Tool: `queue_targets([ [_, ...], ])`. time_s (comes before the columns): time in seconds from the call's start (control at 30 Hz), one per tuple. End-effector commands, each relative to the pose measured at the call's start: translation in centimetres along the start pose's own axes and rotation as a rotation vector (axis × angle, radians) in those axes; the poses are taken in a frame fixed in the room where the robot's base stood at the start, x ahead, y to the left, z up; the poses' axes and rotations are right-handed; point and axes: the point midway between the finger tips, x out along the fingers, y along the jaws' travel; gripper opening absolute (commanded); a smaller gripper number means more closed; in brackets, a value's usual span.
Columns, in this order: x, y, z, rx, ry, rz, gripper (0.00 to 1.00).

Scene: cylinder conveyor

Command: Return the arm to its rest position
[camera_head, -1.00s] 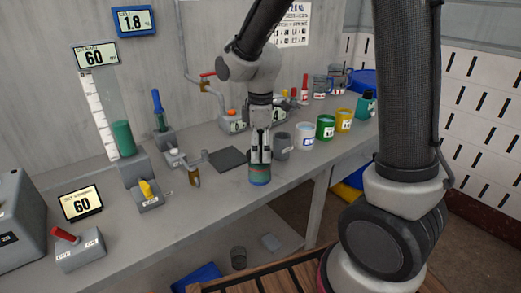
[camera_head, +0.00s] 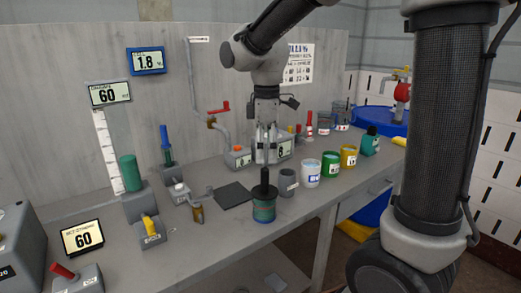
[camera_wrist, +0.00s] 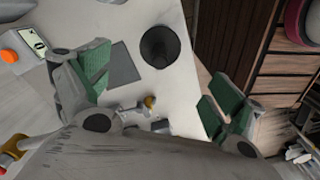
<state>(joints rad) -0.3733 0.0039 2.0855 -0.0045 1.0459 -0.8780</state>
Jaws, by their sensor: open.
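My gripper (camera_head: 266,150) hangs above the workbench, pointing down. In the wrist view my gripper (camera_wrist: 157,90) is open, its green-padded fingers wide apart with nothing between them. Below it a round container (camera_head: 264,212) with teal and reddish bands stands upright on the bench near the front edge. It has a dark lid and a black upright knob. In the wrist view its dark round top (camera_wrist: 160,46) lies beyond the fingers, clear of them.
The workbench (camera_head: 215,245) holds a dark square plate (camera_head: 232,195), a grey cup (camera_head: 288,182), and white (camera_head: 310,173), green (camera_head: 330,164) and yellow (camera_head: 348,157) cans right of the container. A red-handled pipe (camera_head: 218,108) stands behind, left of my arm.

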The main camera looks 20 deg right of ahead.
Motion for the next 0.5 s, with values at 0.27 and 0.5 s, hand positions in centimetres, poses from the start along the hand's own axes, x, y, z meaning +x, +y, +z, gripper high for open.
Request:
queue_targets([
  [0.27,0.0,0.1,-0.1,0.102,0.003,0.003,0.94],
  [0.5,1.0,-3.5,3.9,0.535,0.0,-0.002,0.94],
])
